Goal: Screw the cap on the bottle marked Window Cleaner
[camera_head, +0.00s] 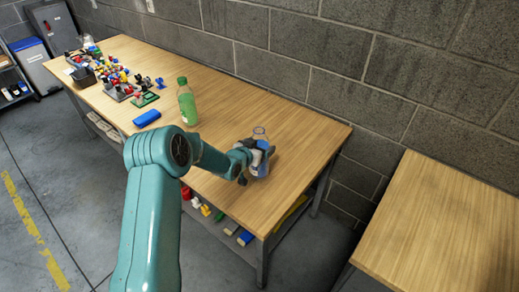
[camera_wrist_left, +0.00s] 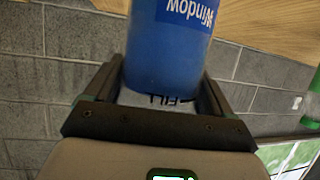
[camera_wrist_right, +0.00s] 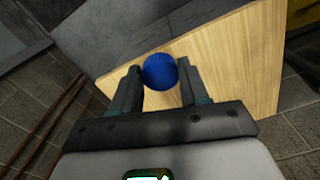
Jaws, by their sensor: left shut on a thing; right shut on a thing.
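A clear bottle (camera_head: 260,133) with a blue label stands out near the right end of the long table. In the left wrist view the blue label (camera_wrist_left: 170,45) reads "Window", upside down, with "FILL" printed on the clear part beyond it. My left gripper (camera_head: 257,156) is shut around this bottle. The bottle's mouth is too small to make out in the head view. A round blue cap (camera_wrist_right: 159,70) sits between the fingertips of my right gripper (camera_wrist_right: 158,82), which is shut on it. The right gripper and cap are not in the head view.
A bare second table (camera_head: 450,225) stands at the right, with a gap between. A block wall (camera_head: 350,70) runs behind.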

